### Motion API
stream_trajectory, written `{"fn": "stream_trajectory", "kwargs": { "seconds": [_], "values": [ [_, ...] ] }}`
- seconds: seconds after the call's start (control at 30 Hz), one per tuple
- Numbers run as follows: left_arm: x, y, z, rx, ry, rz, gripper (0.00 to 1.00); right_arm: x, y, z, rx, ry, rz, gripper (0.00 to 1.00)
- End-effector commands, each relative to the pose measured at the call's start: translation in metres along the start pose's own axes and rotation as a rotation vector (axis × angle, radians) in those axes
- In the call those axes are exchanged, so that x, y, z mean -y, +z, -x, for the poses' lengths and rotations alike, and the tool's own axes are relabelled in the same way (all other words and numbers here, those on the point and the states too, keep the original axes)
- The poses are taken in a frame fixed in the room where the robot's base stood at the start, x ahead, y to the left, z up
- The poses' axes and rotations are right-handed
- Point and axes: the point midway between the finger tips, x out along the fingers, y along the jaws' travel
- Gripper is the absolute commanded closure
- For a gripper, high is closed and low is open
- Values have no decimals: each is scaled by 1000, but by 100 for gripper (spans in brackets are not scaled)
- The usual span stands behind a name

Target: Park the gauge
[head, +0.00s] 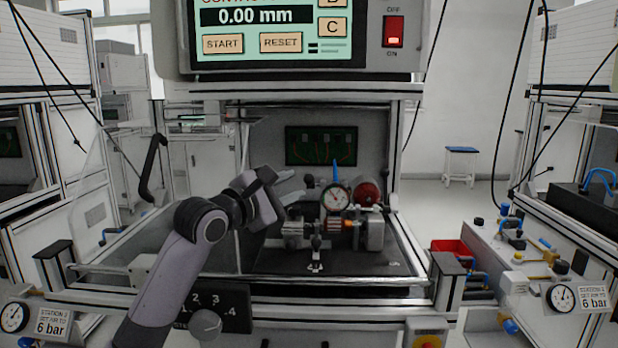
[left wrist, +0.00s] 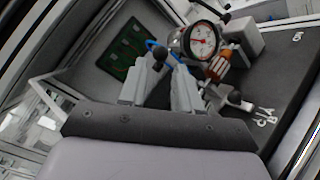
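The dial gauge (head: 336,197) has a round white face and dark rim, and stands on the fixture inside the test station. A blue part rises behind it. It also shows in the left wrist view (left wrist: 203,40), just beyond my fingers. My left gripper (head: 291,188) is to the left of the gauge, with its two grey fingers (left wrist: 160,85) apart and nothing seen between them. In the head view the fingers end short of the gauge. Below the gauge are an orange-copper part (head: 334,225) and a metal fixture block (head: 375,235). My right gripper is not in view.
A red round part (head: 366,194) sits right of the gauge. A small black-knobbed lever (head: 316,243) stands in front on the dark mat (head: 370,262). A green board (head: 321,146) is on the back wall. The display panel (head: 280,35) reads 0.00 mm overhead. The station's frame surrounds the opening.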

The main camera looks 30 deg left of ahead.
Motion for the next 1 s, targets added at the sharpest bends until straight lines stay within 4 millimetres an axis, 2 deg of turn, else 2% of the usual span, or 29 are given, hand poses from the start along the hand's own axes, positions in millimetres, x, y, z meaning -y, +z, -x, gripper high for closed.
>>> {"fn": "stream_trajectory", "kwargs": {
  "seconds": [0.6, 1.0],
  "values": [
    [-1, 0, -63, 0, 1, -1, 67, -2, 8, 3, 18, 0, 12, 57],
    [0, 0, -70, 0, 0, -2, 67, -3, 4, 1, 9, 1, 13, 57]
  ]
}}
